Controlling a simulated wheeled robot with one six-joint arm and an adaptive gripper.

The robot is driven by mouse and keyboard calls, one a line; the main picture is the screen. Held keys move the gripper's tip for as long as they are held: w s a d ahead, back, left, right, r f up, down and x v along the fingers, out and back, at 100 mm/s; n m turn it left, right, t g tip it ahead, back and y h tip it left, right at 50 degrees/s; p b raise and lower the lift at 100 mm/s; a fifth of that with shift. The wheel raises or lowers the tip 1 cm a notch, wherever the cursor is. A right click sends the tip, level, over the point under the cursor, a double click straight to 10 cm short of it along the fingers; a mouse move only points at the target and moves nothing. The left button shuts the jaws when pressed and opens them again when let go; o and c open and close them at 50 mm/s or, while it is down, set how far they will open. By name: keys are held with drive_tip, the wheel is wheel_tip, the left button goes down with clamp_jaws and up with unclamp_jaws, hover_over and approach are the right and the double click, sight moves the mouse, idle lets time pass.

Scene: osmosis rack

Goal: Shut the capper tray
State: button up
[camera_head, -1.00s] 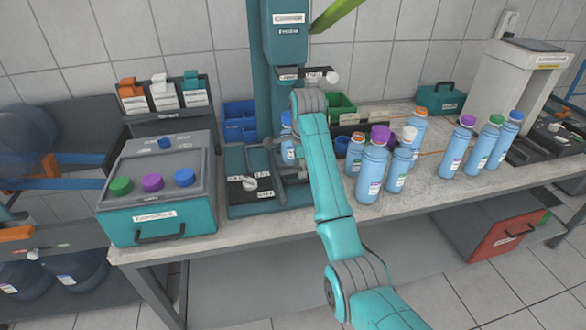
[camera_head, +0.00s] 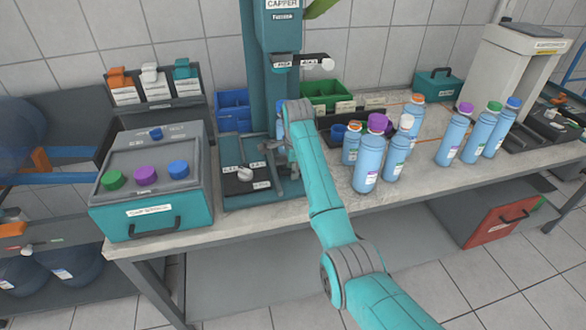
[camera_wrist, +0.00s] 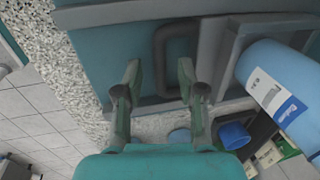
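The capper (camera_head: 282,45) is a teal upright machine on the bench, with a low base (camera_head: 240,200) that carries a dial. In the wrist view, a dark handle (camera_wrist: 170,62) stands on a teal-grey panel, which looks like the capper tray's front. A blue bottle (camera_wrist: 285,92) with a white and blue label is beside it on the right, by a grey frame. My gripper (camera_wrist: 158,82) is open and empty, its fingertips apart close to the handle. I cannot tell whether they touch it. In the head view, my arm hides the gripper and most of the tray.
A teal cap storage box (camera_head: 152,216) with green, purple and blue caps stands left of the capper. Several blue bottles (camera_head: 368,170) stand to the right. Green (camera_head: 325,92) and blue bins (camera_head: 233,108) are behind. A blue cup (camera_wrist: 235,136) shows in the wrist view.

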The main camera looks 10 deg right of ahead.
sight(290, 169)
drive_tip(key=shift+f, duration=0.2)
clamp_jaws()
drive_tip(key=shift+w, duration=0.1)
drive_tip(key=shift+w, duration=1.7)
drive_tip(key=shift+w+r, duration=0.1)
drive_tip(key=shift+w, duration=0.15)
unclamp_jaws()
drive_tip(key=shift+w, duration=0.1)
